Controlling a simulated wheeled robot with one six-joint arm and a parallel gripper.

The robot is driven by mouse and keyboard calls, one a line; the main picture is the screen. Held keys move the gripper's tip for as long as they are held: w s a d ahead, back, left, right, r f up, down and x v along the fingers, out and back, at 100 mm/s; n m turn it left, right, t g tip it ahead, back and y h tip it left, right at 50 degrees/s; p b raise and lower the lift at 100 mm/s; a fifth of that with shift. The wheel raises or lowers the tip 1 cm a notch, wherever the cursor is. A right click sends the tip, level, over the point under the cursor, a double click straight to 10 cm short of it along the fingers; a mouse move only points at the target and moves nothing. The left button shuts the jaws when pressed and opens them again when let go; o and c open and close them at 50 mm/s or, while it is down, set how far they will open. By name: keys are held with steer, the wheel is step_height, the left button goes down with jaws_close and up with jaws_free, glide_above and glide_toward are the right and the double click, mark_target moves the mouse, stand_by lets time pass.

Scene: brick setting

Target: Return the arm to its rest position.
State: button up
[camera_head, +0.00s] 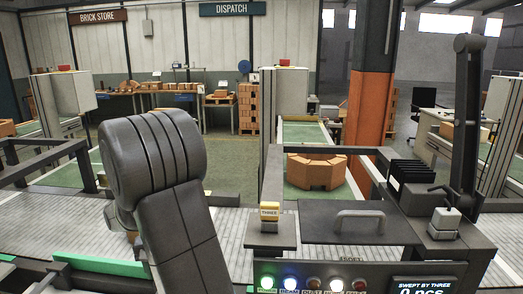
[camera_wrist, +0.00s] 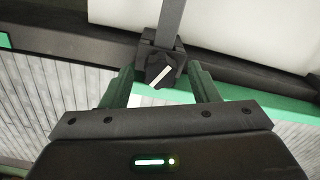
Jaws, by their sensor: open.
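My arm (camera_head: 155,165) rises in the left foreground of the head view, and its dark upper link hides most of what lies behind it. In the wrist view, my gripper (camera_wrist: 161,86) is open, with its two greenish fingers apart. A black knob (camera_wrist: 160,72) with a white pointer line shows between and just beyond the fingertips. The pointer is slanted. I see nothing held between the fingers, and I cannot tell whether they touch the knob.
A control panel (camera_head: 340,279) with lit buttons and a display stands at the front right. Above it are a dark cover with a grey handle (camera_head: 360,215) and a yellow-topped block (camera_head: 269,212). A brick ring (camera_head: 316,172) sits behind. An orange-based column (camera_head: 368,120) stands beyond.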

steer(key=shift+r, duration=0.1)
step_height(320, 180, up, 14)
step_height(320, 180, down, 14)
steer(key=shift+r, duration=0.2)
steer(key=shift+f, duration=0.35)
steer(key=n, duration=0.5)
steer(key=shift+r+b, duration=0.1)
steer(key=shift+b, duration=0.3)
steer(key=n+b, duration=0.1)
steer(key=n, duration=0.4)
steer(key=shift+n, duration=0.3)
steer(key=n+b, duration=0.1)
steer(key=n, duration=0.4)
steer(key=shift+n+b, duration=0.3)
steer(key=shift+b, duration=0.05)
steer(key=n+b, duration=0.1)
steer(key=n, duration=0.3)
steer(key=shift+n+b, duration=0.4)
